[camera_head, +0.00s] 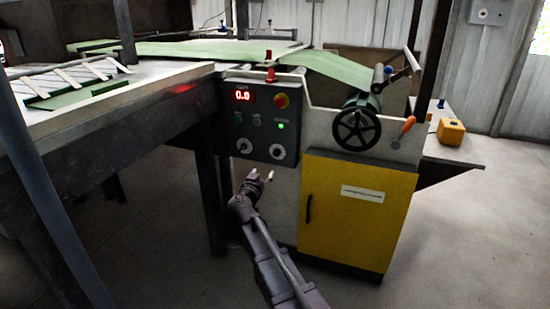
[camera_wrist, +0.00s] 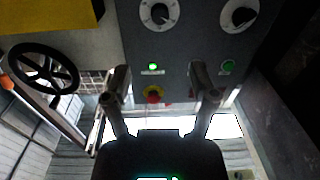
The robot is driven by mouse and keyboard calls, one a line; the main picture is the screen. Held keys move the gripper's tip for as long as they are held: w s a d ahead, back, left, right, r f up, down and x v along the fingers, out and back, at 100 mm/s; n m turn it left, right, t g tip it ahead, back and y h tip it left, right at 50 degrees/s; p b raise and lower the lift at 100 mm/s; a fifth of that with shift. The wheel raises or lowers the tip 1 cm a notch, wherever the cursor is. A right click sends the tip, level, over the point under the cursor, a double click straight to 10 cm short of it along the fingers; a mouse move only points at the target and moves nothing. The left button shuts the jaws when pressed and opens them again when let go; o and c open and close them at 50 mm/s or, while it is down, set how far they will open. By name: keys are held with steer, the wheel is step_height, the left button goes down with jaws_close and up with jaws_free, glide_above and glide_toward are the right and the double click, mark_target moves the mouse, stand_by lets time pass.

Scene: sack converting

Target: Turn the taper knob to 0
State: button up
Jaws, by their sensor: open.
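The dark control panel (camera_head: 262,122) carries two round knobs along its lower edge, a left knob (camera_head: 243,145) and a right knob (camera_head: 278,152). Their labels are too small to read, so I cannot tell which is the taper knob. In the wrist view, which is upside down, the right knob (camera_wrist: 158,13) and the left knob (camera_wrist: 238,17) show dark grips on pale dials. Their settings are not readable. My gripper (camera_head: 264,176) is below and in front of the panel. In the wrist view its two fingers (camera_wrist: 158,72) are apart, with nothing between them, lined up with the right knob's column.
The panel has a red display reading 0.0 (camera_head: 243,95), a red-and-yellow stop button (camera_head: 281,101) and a lit green button (camera_head: 280,126). A black handwheel (camera_head: 357,130) and an orange-handled lever (camera_head: 407,124) are to the right, above a yellow cabinet (camera_head: 345,230).

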mark_target(276, 155)
steer(key=shift+w, duration=0.15)
steer(key=x, duration=1.3)
steer(key=shift+w+d, duration=0.15)
steer(key=shift+w, duration=0.1)
jaws_close()
